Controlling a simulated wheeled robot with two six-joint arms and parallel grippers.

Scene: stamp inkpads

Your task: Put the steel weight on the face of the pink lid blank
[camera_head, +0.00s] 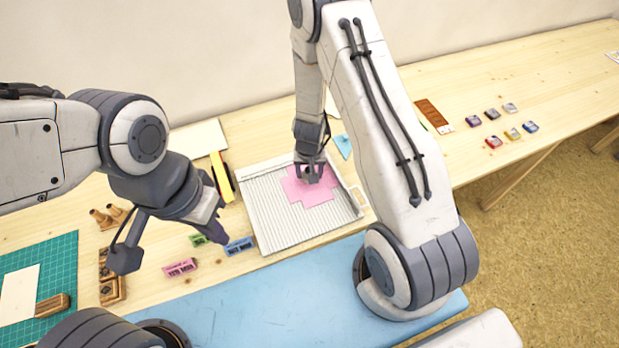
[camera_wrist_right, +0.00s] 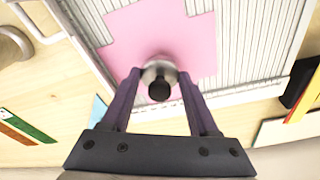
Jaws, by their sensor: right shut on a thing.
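The pink lid blank (camera_head: 318,194) is a cross-shaped flat sheet lying on the pale ribbed board (camera_head: 268,219). It also shows in the right wrist view (camera_wrist_right: 190,50). My right gripper (camera_head: 309,177) is over the upper part of the blank. In the right wrist view its two fingers are shut on the steel weight (camera_wrist_right: 158,71), a round silver piece with a dark knob. The weight is over the pink face; I cannot tell whether it touches. My left gripper (camera_head: 170,244) is open and empty, at the left above the table.
Pink (camera_head: 180,267), green (camera_head: 198,240) and blue (camera_head: 238,246) stamp blocks lie left of the board. A green cutting mat (camera_head: 60,255) is at far left. Several small inkpads (camera_head: 493,142) sit at right. A blue mat (camera_head: 260,295) runs along the front.

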